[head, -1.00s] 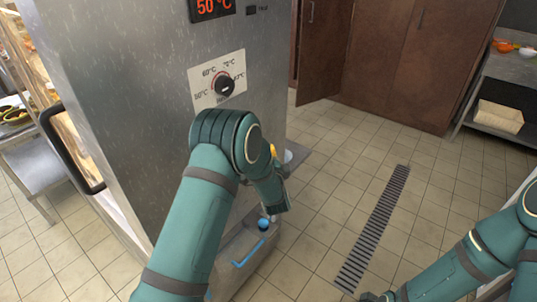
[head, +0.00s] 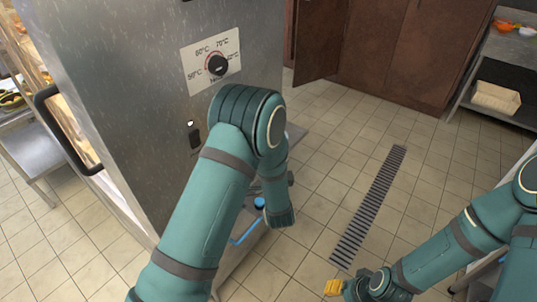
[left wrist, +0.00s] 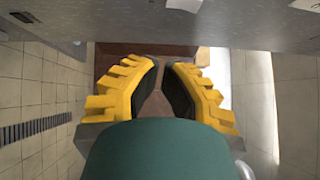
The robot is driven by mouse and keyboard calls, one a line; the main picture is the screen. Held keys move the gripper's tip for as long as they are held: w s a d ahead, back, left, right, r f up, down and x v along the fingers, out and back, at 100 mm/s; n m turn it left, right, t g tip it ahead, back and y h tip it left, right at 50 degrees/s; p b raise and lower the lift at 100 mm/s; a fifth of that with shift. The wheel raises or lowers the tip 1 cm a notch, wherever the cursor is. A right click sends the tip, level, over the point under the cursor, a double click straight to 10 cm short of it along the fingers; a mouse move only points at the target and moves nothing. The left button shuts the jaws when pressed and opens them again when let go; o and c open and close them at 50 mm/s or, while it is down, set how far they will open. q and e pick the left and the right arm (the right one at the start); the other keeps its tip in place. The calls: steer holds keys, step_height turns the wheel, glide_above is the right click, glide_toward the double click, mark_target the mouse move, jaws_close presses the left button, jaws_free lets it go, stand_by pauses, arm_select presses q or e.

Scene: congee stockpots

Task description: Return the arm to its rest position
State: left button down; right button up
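My left arm (head: 215,190) comes up from the bottom of the head view, bends in front of the steel cabinet, and its far part hangs down. The left gripper's fingers are hidden there. In the left wrist view, my left gripper (left wrist: 161,66) shows two yellow fingers with black pads, a narrow gap between them and nothing held. My right arm (head: 475,235) comes in from the right edge. My right gripper (head: 333,287) is low in the head view, its yellow tip over the floor. Its opening cannot be made out.
The steel cabinet (head: 120,70) stands close on the left, with a temperature dial (head: 217,65), a small switch (head: 194,138) and a black handle (head: 65,130). A floor drain (head: 370,205) crosses the open tiles. Brown cupboards (head: 390,50) and a shelf with a pale bin (head: 495,98) stand behind.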

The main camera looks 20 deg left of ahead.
arm_select(q)
steer(key=s+d+f+n+g+h, duration=0.2)
steer(key=s+f+n+g+h, duration=0.5)
steer(key=f, duration=0.6)
steer(key=s+d+f+n+g+h, duration=0.2)
steer(key=s+d+n+g, duration=0.1)
steer(key=s, duration=0.7)
steer(key=s+d+f+n+g+h, duration=0.2)
steer(key=s+n+g, duration=0.3)
steer(key=s, duration=0.5)
steer(key=shift+d+f+n+h, duration=0.3)
steer(key=shift+d+f+h, duration=0.15)
steer(key=shift+d, duration=0.2)
steer(key=shift+a, duration=0.15)
